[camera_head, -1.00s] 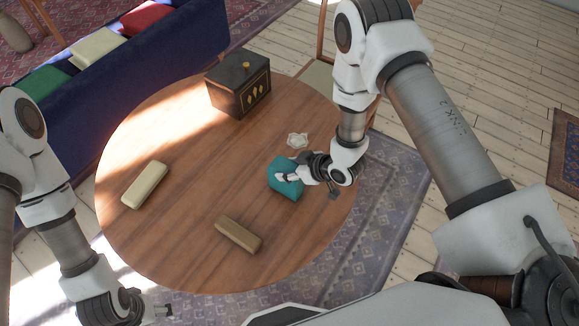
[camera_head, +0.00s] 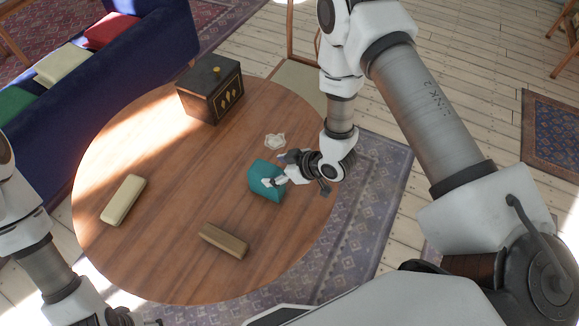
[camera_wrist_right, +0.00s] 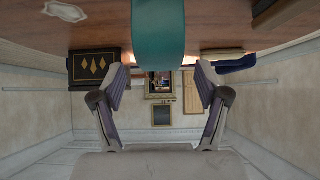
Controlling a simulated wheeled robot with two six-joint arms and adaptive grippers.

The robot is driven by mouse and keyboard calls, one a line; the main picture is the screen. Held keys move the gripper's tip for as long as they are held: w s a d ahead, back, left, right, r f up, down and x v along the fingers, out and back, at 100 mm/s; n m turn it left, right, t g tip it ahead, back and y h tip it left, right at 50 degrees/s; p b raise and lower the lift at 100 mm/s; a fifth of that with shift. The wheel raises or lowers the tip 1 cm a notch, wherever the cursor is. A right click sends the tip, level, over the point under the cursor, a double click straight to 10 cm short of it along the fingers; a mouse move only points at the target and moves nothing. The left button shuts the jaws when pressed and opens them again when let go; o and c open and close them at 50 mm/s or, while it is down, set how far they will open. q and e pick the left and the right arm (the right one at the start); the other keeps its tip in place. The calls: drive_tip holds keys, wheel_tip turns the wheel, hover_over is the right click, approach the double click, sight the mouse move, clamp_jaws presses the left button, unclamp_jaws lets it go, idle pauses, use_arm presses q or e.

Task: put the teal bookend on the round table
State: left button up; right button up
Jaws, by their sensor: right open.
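The teal bookend (camera_head: 263,174) stands on the round wooden table (camera_head: 160,240), near its right side. My right gripper (camera_head: 279,172) is at its right side, open. One finger overlaps the bookend in the head view, and I cannot tell whether it touches. In the right wrist view, which is upside down, the bookend (camera_wrist_right: 158,32) hangs from the tabletop at top centre, ahead of the open fingers of my right gripper (camera_wrist_right: 160,80). My left gripper (camera_head: 145,322) is cut off at the bottom edge, away from the table's objects; its fingers are mostly hidden.
A dark box with gold diamonds (camera_head: 207,95) stands at the table's back. A pale ornament (camera_head: 275,141) lies just behind the bookend. A cream case (camera_head: 123,199) and a brown case (camera_head: 223,240) lie on the left and front. A blue sofa (camera_head: 150,50) is behind.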

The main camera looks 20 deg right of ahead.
drive_tip(key=v, duration=0.9)
drive_tip(key=s+d+f+m+g+h, duration=0.1)
drive_tip(key=s+f+m+g+h, duration=0.2)
drive_tip(key=s+f, duration=0.3)
drive_tip(key=s+d+f+m+g+h, duration=0.2)
drive_tip(key=s+f+m+g, duration=0.2)
drive_tip(key=s, duration=0.9)
wheel_tip(320, 180, down, 3)
drive_tip(key=shift+d+r+m+h, duration=0.2)
drive_tip(key=shift+d+m+h, duration=0.1)
drive_tip(key=shift+m+h, duration=0.15)
drive_tip(key=shift+c, duration=0.4)
